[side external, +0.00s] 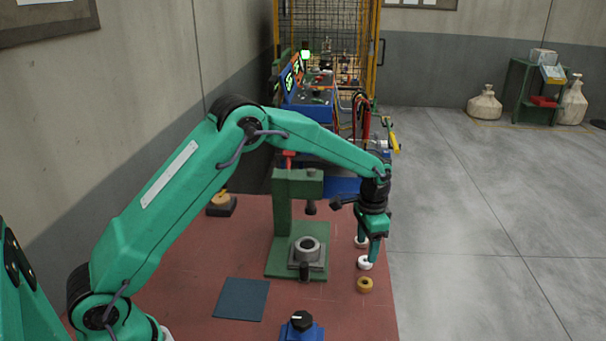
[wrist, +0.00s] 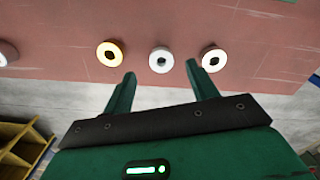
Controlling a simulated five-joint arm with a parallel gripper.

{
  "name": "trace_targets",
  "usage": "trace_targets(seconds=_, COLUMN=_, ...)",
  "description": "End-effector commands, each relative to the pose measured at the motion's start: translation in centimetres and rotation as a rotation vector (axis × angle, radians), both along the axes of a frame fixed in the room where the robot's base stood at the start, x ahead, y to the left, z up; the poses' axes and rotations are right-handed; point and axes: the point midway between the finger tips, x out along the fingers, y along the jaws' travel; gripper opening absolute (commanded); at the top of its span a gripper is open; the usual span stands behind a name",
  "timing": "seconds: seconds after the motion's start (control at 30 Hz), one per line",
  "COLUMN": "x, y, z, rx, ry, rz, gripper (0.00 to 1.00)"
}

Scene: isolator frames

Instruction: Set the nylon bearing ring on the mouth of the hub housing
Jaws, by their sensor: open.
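A white ring, which looks like the nylon bearing ring (side external: 365,265), lies flat on the red mat below my gripper. In the wrist view the white ring (wrist: 153,63) lies just beyond and between my fingertips. My gripper (wrist: 160,72) is open and empty, pointing down over the row of rings; it also shows in the side view (side external: 372,252). The hub housing (side external: 296,251), a grey metal piece with a round open mouth, sits on the green press base to the left of my gripper. It is not in the wrist view.
A brass ring (side external: 364,286) lies in front of the white ring, and a pale ring (side external: 360,242) behind it. The green press column (side external: 283,213) and its ram rise behind the housing. A dark blue pad (side external: 241,299) and blue knob box (side external: 302,331) are nearer.

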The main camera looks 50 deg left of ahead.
Motion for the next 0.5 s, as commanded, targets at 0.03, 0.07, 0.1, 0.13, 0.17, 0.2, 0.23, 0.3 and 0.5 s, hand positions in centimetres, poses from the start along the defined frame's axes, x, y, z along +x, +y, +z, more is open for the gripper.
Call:
trace_targets(seconds=0.03, x=0.0, y=0.0, z=-0.6, rx=0.000, ry=0.002, rz=0.000, gripper=0.58)
trace_targets(seconds=0.07, x=0.1, y=0.0, z=-1.0, rx=0.000, ry=0.002, rz=0.000, gripper=0.58)
trace_targets(seconds=0.1, x=0.2, y=0.0, z=-1.4, rx=0.000, ry=0.002, rz=0.000, gripper=0.58)
trace_targets(seconds=0.13, x=0.2, y=0.0, z=-1.8, rx=0.000, ry=0.002, rz=0.000, gripper=0.58)
trace_targets(seconds=0.17, x=0.3, y=0.0, z=-2.1, rx=0.000, ry=0.003, rz=0.000, gripper=0.58)
trace_targets(seconds=0.2, x=0.3, y=0.0, z=-2.6, rx=0.000, ry=0.003, rz=0.000, gripper=0.58)
trace_targets(seconds=0.23, x=0.3, y=0.0, z=-3.0, rx=0.000, ry=0.002, rz=0.000, gripper=0.58)
trace_targets(seconds=0.3, x=0.3, y=0.0, z=-3.6, rx=0.000, ry=0.002, rz=0.000, gripper=0.58)
trace_targets(seconds=0.5, x=0.3, y=0.0, z=-4.4, rx=0.000, ry=0.000, rz=0.000, gripper=0.58)
